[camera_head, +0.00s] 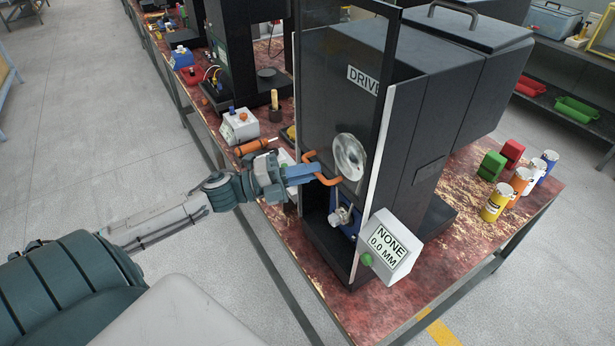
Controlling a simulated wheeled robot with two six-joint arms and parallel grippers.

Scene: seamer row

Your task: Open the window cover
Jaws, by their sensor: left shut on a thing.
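The window cover (384,70) is a clear panel in a dark frame on the front of the black seamer marked DRIVE. An orange bar handle (333,181) sticks out from its front. My left gripper (314,172) comes in from the left and is shut on this handle. Behind the cover, a round silver disc (349,157) and a small blue and metal fixture (344,218) show. Whether the cover stands apart from the machine body is hard to tell. My right gripper is out of view.
A display box (390,245) reading NONE 0.0 MM, with a green knob, sits low at the machine's right. Several coloured cans and blocks (495,202) stand on the red bench (420,285) to the right. An orange tool (254,146) and a white box (240,126) lie behind my gripper.

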